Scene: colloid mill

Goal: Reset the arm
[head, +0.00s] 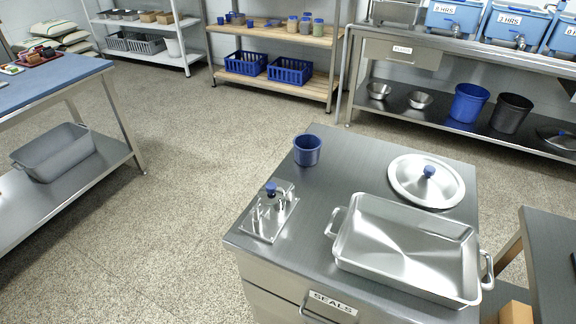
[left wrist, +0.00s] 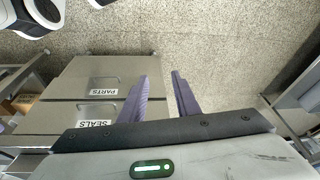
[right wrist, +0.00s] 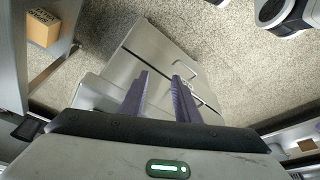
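Neither of my arms shows in the head view. In the left wrist view my left gripper (left wrist: 160,75) has its two purple fingers apart with nothing between them. It hangs in front of the metal drawer cabinet (left wrist: 100,66), whose drawers are labelled PARTS and SEALS. In the right wrist view my right gripper (right wrist: 160,76) also has its purple fingers apart and empty, with the cabinet's drawer fronts (right wrist: 165,55) and the speckled floor beyond it.
The steel cabinet top (head: 318,215) carries a blue cup (head: 307,150), a small metal fixture with a blue knob (head: 269,212), a round lid (head: 410,184) and a steel tray (head: 405,250). A blue-topped bench (head: 50,82) stands left. Open floor (head: 190,170) lies between.

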